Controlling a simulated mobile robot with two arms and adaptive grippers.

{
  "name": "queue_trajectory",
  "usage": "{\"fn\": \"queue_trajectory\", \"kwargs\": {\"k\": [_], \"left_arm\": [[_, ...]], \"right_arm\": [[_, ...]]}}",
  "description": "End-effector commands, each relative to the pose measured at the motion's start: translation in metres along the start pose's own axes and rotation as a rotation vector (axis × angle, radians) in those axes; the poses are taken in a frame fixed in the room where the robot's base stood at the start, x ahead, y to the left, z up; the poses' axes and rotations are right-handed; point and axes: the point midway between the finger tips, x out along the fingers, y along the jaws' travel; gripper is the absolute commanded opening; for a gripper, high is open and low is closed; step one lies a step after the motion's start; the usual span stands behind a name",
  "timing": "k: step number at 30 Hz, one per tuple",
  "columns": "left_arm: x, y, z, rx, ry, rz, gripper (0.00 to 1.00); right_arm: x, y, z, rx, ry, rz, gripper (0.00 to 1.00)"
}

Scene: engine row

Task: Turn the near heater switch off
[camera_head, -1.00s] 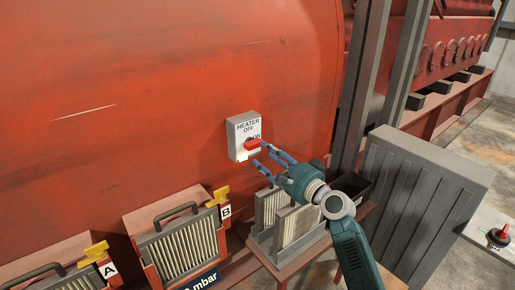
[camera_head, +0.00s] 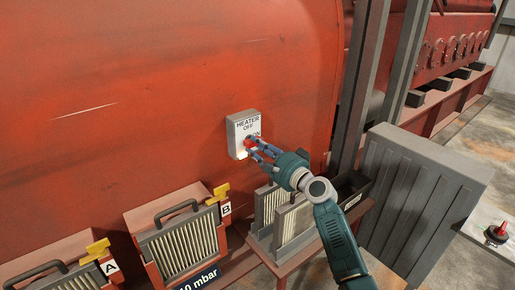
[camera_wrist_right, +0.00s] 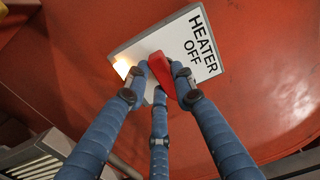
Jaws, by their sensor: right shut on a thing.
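The heater switch is a grey-white box (camera_head: 240,125) on the red engine wall, lettered HEATER OFF at the top and ON at the right. Its red handle (camera_wrist_right: 161,72) is seen close up in the right wrist view, with a lit lamp (camera_wrist_right: 123,69) beside it. My right gripper (camera_head: 257,150) is at the box, its blue fingers around the red handle and shut on it. In the head view the fingers partly cover the handle, which seems to point toward ON. My left gripper is not in view.
Two filter units, A (camera_head: 65,277) and B (camera_head: 181,238), with yellow levers stand at the lower left. Pleated filters (camera_head: 292,222) stand on a small red bench below the switch. A grey ribbed panel (camera_head: 420,190) stands to the right.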

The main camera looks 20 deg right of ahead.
Motion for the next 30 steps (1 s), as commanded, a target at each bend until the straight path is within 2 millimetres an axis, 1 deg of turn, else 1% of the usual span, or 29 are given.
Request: {"fn": "queue_trajectory", "kwargs": {"k": [8, 14, 30], "left_arm": [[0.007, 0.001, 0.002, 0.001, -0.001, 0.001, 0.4], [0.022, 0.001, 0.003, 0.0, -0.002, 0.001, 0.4], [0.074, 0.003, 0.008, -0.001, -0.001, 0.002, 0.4]], "right_arm": [[0.0, 0.002, -0.001, -0.041, 0.0, 0.0, 0.0], [0.0, 0.004, -0.002, -0.15, 0.0, -0.001, 0.0], [-0.001, 0.005, -0.006, -0.648, 0.001, 0.001, 0.0]]}}
